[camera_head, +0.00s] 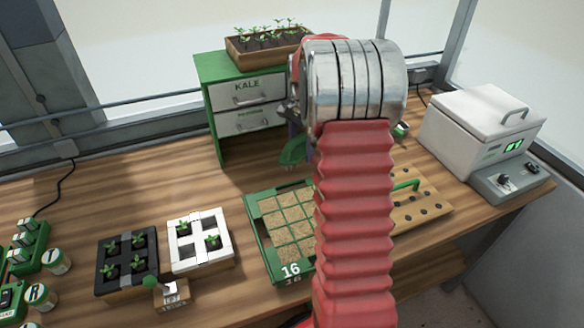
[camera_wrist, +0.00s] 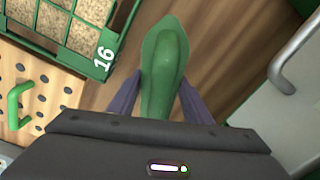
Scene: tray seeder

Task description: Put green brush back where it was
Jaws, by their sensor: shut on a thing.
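My gripper (camera_wrist: 160,100) is shut on a green hand tool (camera_wrist: 165,62), its two purple fingers on either side of it. The tool has a broad, hollow, scoop-like head; no bristles show, so I cannot tell that it is the brush. In the head view the tool (camera_head: 292,152) hangs above the table, in front of the green cabinet (camera_head: 210,100). My gripper (camera_head: 305,143) is mostly hidden there behind my own arm. No other brush is plain to see.
A green seed tray marked 16 (camera_head: 256,222) lies in front, beside a perforated wooden board (camera_head: 430,205) with a green handle (camera_head: 405,185). Black (camera_head: 127,236) and white (camera_head: 222,255) seedling trays stand left, a white lidded machine (camera_head: 470,135) right. Bare table lies left of the cabinet.

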